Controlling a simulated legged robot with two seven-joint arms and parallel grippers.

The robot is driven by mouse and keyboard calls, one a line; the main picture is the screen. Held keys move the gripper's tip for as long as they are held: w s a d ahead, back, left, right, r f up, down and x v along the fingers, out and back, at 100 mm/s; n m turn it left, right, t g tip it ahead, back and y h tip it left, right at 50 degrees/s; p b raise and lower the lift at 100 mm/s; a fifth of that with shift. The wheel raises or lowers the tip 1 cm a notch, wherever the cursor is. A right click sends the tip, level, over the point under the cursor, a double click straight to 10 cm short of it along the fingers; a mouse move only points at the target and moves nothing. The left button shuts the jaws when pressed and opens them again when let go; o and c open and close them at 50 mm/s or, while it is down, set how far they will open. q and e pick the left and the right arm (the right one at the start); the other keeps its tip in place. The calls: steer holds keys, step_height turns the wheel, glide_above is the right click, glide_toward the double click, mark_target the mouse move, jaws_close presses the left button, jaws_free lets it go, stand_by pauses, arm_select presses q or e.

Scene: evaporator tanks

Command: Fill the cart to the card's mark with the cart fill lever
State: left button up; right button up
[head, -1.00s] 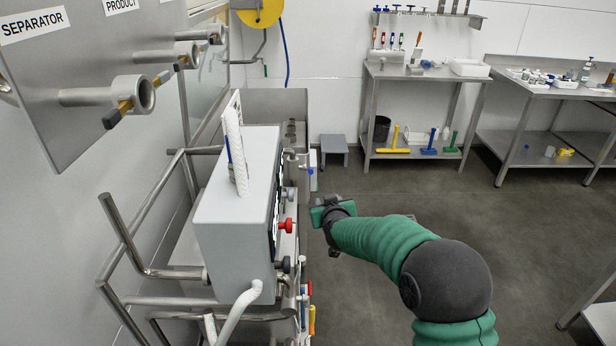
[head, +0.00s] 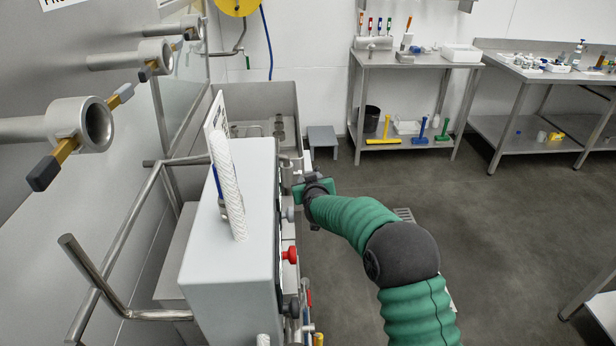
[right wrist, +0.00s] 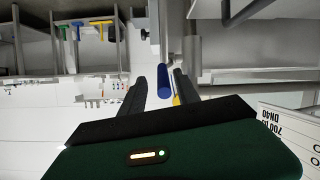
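My right gripper (head: 312,188) is beyond the grey control box, close to the metal fittings along its right side. In the right wrist view its two dark fingers (right wrist: 157,90) are spread. A blue cylindrical grip (right wrist: 163,80) shows between or just beyond them, with a bit of yellow beside it; I cannot tell whether it is the cart fill lever or whether the fingers touch it. A white card-like board (head: 214,115) stands on the box behind a white braided piece. I cannot make out a fill mark or clearly identify the cart. My left gripper is not in view.
The grey control box (head: 225,240) has a red knob (head: 290,255) on its right side. Bent steel rails (head: 85,265) stand at left, below pipes with yellow-and-black handles (head: 50,170). A steel basin (head: 262,100) lies beyond. The floor at right is mostly clear.

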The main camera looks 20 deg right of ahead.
steer(key=x, duration=0.3)
steer(key=shift+w+a+f, duration=0.2)
steer(key=shift+a+f, duration=0.05)
steer(key=shift+a, duration=0.05)
steer(key=shift+s+r, duration=0.15)
steer(key=shift+r, duration=0.05)
steer(key=shift+c, duration=0.5)
steer(key=shift+d+f, duration=0.1)
jaws_close()
